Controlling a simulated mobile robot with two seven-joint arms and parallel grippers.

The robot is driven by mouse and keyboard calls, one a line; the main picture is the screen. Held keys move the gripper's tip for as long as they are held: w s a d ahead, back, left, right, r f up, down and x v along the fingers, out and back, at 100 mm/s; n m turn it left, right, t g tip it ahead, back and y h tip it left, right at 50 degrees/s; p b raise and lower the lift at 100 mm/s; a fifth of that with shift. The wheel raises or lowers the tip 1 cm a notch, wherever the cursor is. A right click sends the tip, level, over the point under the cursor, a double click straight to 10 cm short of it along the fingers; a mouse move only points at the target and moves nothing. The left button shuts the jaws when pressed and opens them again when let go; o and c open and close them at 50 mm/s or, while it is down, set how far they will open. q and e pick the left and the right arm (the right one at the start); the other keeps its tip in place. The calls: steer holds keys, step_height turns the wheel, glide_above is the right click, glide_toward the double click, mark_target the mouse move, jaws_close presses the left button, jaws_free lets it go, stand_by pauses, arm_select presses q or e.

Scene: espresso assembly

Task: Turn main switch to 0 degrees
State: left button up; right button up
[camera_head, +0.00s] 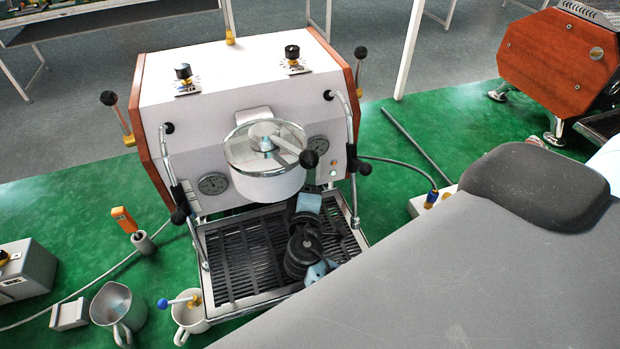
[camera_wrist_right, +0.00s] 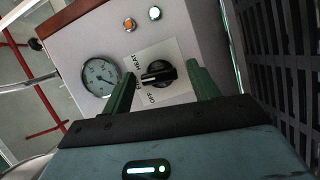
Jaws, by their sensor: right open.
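The main switch is a black round knob (camera_wrist_right: 160,74) on a white label plate on the espresso machine's front panel, seen in the right wrist view. Its pale pointer mark faces picture-left; "HEAT" and "OFF" are printed beside it. My right gripper (camera_wrist_right: 162,80) is open, with its green fingers on either side of the knob; I cannot tell whether they touch it. In the head view the right gripper (camera_head: 307,203) is a small bluish shape below the group head of the espresso machine (camera_head: 220,90), and the switch is hidden there. My left gripper is not in view.
A gauge (camera_wrist_right: 100,77), an orange lamp (camera_wrist_right: 119,44) and a lit white lamp (camera_wrist_right: 154,13) sit near the switch. The drip tray (camera_head: 228,270) lies below the right gripper. A steam wand (camera_head: 352,150) hangs close by on the right. A metal pitcher (camera_head: 117,305) stands front left.

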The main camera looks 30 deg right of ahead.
steer(key=shift+s+a, duration=0.1)
steer(key=shift+c, duration=0.8)
steer(key=c, duration=0.8)
steer(key=shift+f+n+t+b, duration=0.25)
steer(key=shift+n+b, duration=0.35)
steer(key=shift+n, duration=0.3)
steer(key=shift+c, duration=0.2)
steer(key=n+t+h+b, duration=0.1)
steer(key=n, duration=0.2)
steer(key=shift+b, duration=0.4)
steer(key=n+t+b, duration=0.1)
steer(key=n, duration=0.2)
steer(key=shift+t, duration=0.25)
steer(key=shift+n+t+b, duration=0.3)
steer(key=shift+n+t, duration=0.2)
steer(key=shift+n, duration=0.9)
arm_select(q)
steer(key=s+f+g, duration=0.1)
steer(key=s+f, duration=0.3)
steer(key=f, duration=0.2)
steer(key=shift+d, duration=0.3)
arm_select(e)
steer(key=shift+d+n+y, duration=0.2)
steer(key=shift+n+y, duration=0.1)
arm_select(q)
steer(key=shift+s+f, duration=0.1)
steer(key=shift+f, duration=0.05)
arm_select(e)
steer(key=shift+r, duration=0.1)
